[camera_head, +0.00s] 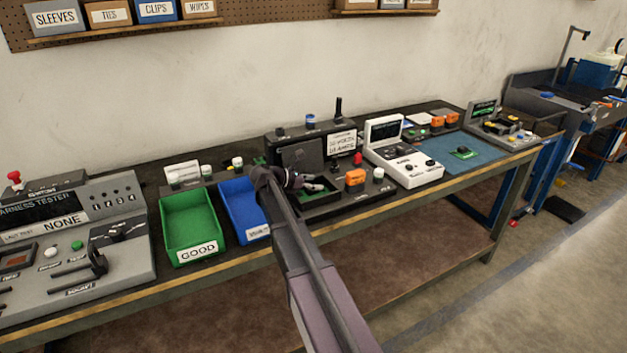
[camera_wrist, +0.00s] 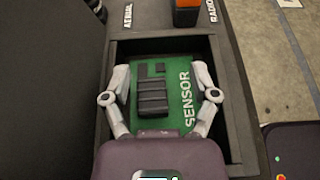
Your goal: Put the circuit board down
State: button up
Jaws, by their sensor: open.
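A green circuit board (camera_wrist: 174,75) printed SENSOR, with dark chips on it, lies in a dark rectangular recess (camera_wrist: 229,120) in the wrist view. My gripper (camera_wrist: 162,85) is over the board with its two fingers spread to the board's left and right sides. I cannot tell whether the fingers touch its edges. In the head view my gripper (camera_head: 314,186) is over the dark fixture (camera_head: 345,207) in the middle of the bench, and the board is mostly hidden there.
A green GOOD bin (camera_head: 192,256) and a blue bin (camera_head: 240,190) stand left of the fixture. An orange block (camera_head: 355,178) and a red knob (camera_head: 358,159) stand close to my gripper. A white device (camera_head: 410,170) is to the right.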

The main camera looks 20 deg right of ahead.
jog(key=p+v, duration=0.4)
jog(key=v, duration=0.8)
jog(key=shift+w, duration=0.4)
jog(key=shift+c, duration=0.2)
dwell(0.6)
